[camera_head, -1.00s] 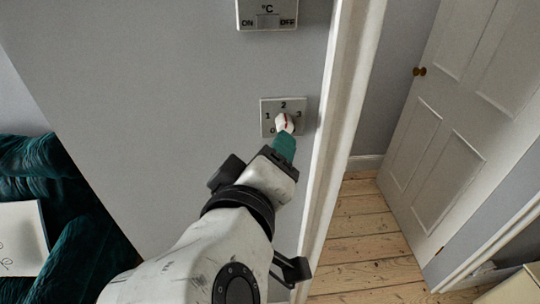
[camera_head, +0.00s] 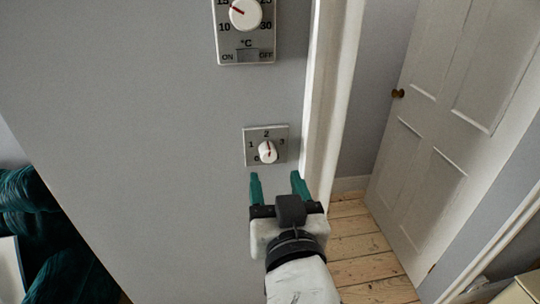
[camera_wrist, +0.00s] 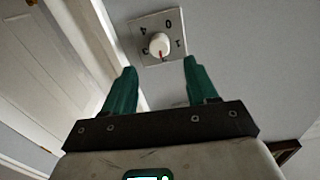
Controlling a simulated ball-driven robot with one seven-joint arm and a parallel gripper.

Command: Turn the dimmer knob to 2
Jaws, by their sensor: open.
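The dimmer knob (camera_head: 267,152) is a white dial on a small square metal plate (camera_head: 250,135) on the grey wall, marked with numbers. Its red mark points up, towards the 2. In the wrist view the plate shows upside down, and the red mark on the knob (camera_wrist: 159,44) points down to the digit at the plate's lower edge, partly hard to read. My gripper (camera_head: 276,176) is open and empty, with its two green fingers apart. It is just below and in front of the plate, clear of the knob. The fingers also show in the wrist view (camera_wrist: 159,68).
A thermostat (camera_head: 247,30) with a white dial and ON/OFF switch is on the wall above. A white door frame (camera_head: 331,90) stands close on the right, with a white door (camera_head: 435,120) beyond it. A dark teal sofa (camera_head: 50,230) is at lower left.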

